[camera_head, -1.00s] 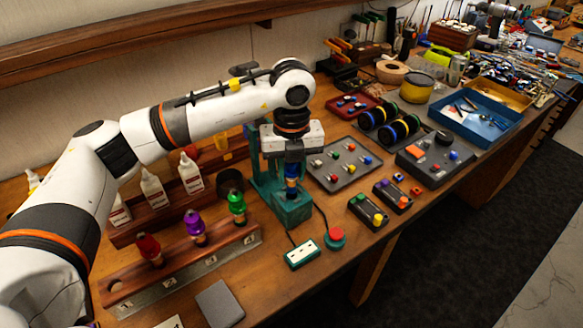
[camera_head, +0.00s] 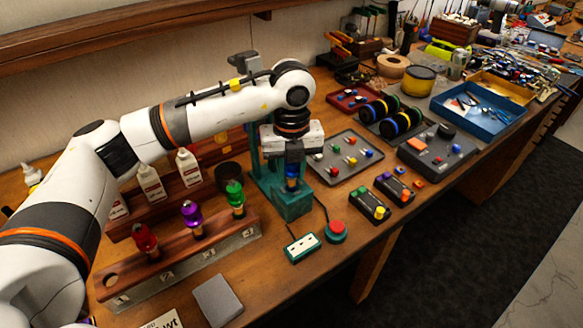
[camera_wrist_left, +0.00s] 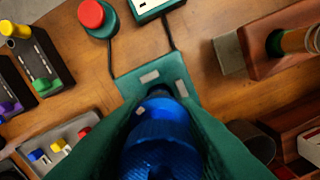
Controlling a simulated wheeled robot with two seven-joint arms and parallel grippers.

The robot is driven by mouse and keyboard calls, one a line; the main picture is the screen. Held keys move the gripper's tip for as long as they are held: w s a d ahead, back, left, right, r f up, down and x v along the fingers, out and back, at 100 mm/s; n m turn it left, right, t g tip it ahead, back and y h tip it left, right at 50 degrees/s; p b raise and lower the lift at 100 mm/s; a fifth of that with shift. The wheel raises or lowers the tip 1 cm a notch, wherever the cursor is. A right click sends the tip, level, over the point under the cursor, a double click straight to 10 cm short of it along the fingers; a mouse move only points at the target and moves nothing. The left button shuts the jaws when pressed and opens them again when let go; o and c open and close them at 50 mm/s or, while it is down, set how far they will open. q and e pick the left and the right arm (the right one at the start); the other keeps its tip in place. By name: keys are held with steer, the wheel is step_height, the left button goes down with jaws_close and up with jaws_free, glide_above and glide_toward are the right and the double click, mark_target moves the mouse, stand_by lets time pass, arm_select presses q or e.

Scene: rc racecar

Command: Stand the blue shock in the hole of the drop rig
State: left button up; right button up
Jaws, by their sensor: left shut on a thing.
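The blue shock (camera_head: 292,171) is upright in my left gripper (camera_head: 292,160), which is shut on it. It is right over the block of the teal drop rig (camera_head: 292,207). Its lower end meets the block's top in the head view; I cannot tell how deep in the hole it is. In the left wrist view the blue shock (camera_wrist_left: 160,148) fills the lower middle, between dark green sides, and hides the hole. The rig's teal base (camera_wrist_left: 155,75) shows beyond it. My right gripper is not in view.
A wooden rack (camera_head: 185,250) holds red, purple and green shocks to the left. A red button (camera_head: 336,230) and a teal switch box (camera_head: 302,248) with cables stand in front of the rig. A grey parts tray (camera_head: 343,155) lies to the right.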

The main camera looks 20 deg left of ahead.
arm_select(q)
steer(key=o, duration=1)
steer(key=shift+o, duration=0.2)
steer(key=shift+r, duration=0.1)
step_height(320, 180, up, 12)
steer(key=shift+f+b, duration=0.1)
steer(key=shift+b, duration=0.7)
